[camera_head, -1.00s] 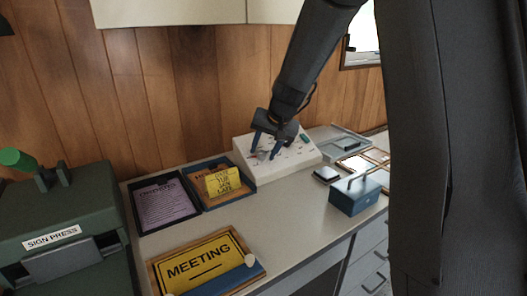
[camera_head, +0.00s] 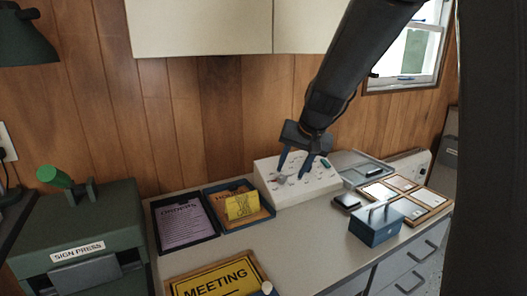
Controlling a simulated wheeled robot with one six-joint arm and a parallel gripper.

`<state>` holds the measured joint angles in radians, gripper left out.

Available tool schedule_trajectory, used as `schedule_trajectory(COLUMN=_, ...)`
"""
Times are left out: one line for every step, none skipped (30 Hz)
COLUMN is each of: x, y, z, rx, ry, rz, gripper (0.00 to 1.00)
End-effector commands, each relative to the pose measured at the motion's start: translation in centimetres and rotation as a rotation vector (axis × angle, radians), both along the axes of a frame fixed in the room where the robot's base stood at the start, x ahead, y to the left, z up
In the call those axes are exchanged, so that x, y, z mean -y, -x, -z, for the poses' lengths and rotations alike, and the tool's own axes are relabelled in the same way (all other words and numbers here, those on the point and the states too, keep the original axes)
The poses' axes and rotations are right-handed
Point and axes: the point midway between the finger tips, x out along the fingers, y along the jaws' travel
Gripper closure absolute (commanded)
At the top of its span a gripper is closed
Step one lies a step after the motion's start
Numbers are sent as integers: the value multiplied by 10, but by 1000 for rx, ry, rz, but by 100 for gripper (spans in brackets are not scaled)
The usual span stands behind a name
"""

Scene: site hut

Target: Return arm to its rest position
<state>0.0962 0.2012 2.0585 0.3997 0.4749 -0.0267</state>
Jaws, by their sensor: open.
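My gripper (camera_head: 303,168) hangs from my dark arm, which reaches in from the upper right. Its two blue fingers point down and stand apart, with nothing seen between them. It is in front of and above the white sloped board (camera_head: 312,192) with small coloured pieces on it. Whether the fingertips touch the board cannot be told from this view.
A blue box (camera_head: 377,228) with a handle stands right on the counter (camera_head: 290,245). Left are a tray with a yellow sign (camera_head: 242,206), a purple clipboard (camera_head: 183,222), a MEETING sign (camera_head: 215,280) and the green sign press (camera_head: 75,235). Cabinets (camera_head: 200,28) hang above.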

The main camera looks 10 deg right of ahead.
Motion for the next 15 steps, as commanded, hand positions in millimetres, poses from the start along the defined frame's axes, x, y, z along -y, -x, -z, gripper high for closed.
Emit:
schedule_trajectory(x=-5, y=23, z=-1, rx=-32, ry=15, rz=-27, gripper=58)
schedule_trajectory(x=-7, y=39, z=1, rx=-55, ry=26, rz=-46, gripper=58)
schedule_trajectory(x=-10, y=62, z=4, rx=-88, ry=44, rz=-75, gripper=58)
schedule_trajectory(x=-12, y=81, z=7, rx=-116, ry=59, rz=-99, gripper=58)
schedule_trajectory(x=-14, y=101, z=9, rx=-144, ry=75, rz=-124, gripper=58)
schedule_trajectory(x=-16, y=128, z=12, rx=-183, ry=94, rz=-158, gripper=58)
schedule_trajectory(x=-17, y=147, z=14, rx=-209, ry=109, rz=-181, gripper=58)
schedule_trajectory(x=-18, y=165, z=16, rx=-235, ry=122, rz=-205, gripper=58)
schedule_trajectory(x=-18, y=189, z=18, rx=-268, ry=139, rz=-235, gripper=58)
schedule_trajectory(x=-18, y=206, z=20, rx=-291, ry=152, rz=-256, gripper=58)
schedule_trajectory(x=-17, y=221, z=21, rx=-313, ry=164, rz=-276, gripper=58)
schedule_trajectory(x=-17, y=240, z=22, rx=-337, ry=178, rz=-300, gripper=58)
schedule_trajectory(x=-16, y=252, z=23, rx=-354, ry=186, rz=-315, gripper=58)
schedule_trajectory(x=-16, y=262, z=24, rx=-369, ry=195, rz=-330, gripper=58)
schedule_trajectory(x=-15, y=274, z=24, rx=-385, ry=204, rz=-344, gripper=58)
